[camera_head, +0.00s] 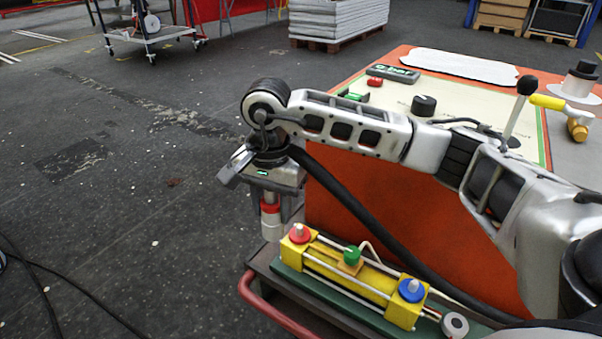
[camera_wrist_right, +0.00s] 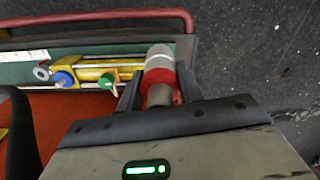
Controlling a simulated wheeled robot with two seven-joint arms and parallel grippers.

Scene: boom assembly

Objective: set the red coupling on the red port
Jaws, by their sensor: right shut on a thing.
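My right gripper (camera_head: 268,189) points down and is shut on the red coupling (camera_head: 270,217), a cylinder with a red band and a pale lower end. The coupling hangs upright, to the left of the red port (camera_head: 299,234) on the yellow cylinder unit (camera_head: 350,277); the two look apart. In the right wrist view the coupling (camera_wrist_right: 158,66) is between the fingers of the gripper (camera_wrist_right: 158,90). There it hides the red port, and the green port (camera_wrist_right: 106,81) and blue port (camera_wrist_right: 63,80) show to its left. My left gripper is not in view.
The unit lies on a dark green plate (camera_head: 318,294) on a cart with a red rail (camera_head: 272,311). An orange-edged bench with a pale top (camera_head: 460,110) stands behind, carrying a black knob (camera_head: 423,106) and a lever (camera_head: 517,107). Open floor lies left.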

